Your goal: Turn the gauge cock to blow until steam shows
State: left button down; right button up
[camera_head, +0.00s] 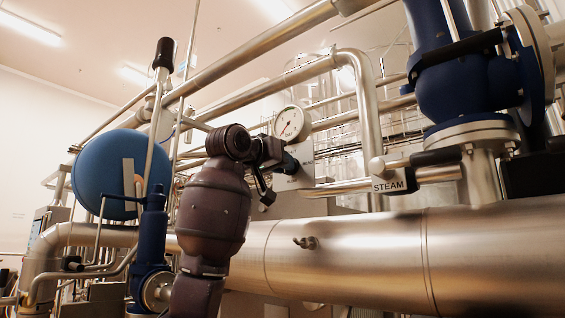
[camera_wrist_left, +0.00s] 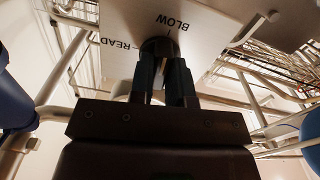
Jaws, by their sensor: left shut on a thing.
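The round white pressure gauge (camera_head: 291,124) stands above a pale plate (camera_head: 293,177) in the head view. In the left wrist view the plate (camera_wrist_left: 205,30) carries the words BLOW and READ around a dark round cock (camera_wrist_left: 158,45). My left gripper (camera_wrist_left: 165,82) is shut on the cock, its two black fingers close together at the plate. In the head view my left gripper (camera_head: 283,160) reaches the plate just below the gauge. The fingers hide most of the cock, so I cannot tell which mark it points to. My right gripper is not in view.
A large steel pipe (camera_head: 370,255) with a small spout (camera_head: 305,242) runs across below the plate. A STEAM label (camera_head: 389,186) hangs at the right, beside a big blue valve (camera_head: 462,85). A blue round vessel (camera_head: 105,172) and thin pipes crowd the left.

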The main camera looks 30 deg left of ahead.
pick_arm(q)
jog(key=shift+m, duration=1.2)
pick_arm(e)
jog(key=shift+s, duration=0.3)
pick_arm(q)
jog(key=shift+m+p, duration=0.3)
jog(key=c, duration=1.1)
grip_release()
jog(key=shift+s, duration=0.1)
jog(key=s+b, duration=0.1)
jog(key=s, duration=0.2)
jog(key=s+b, duration=0.1)
jog(key=s, duration=0.3)
jog(key=s+a+b, duration=0.1)
jog(key=s, duration=0.2)
jog(key=shift+s, duration=0.3)
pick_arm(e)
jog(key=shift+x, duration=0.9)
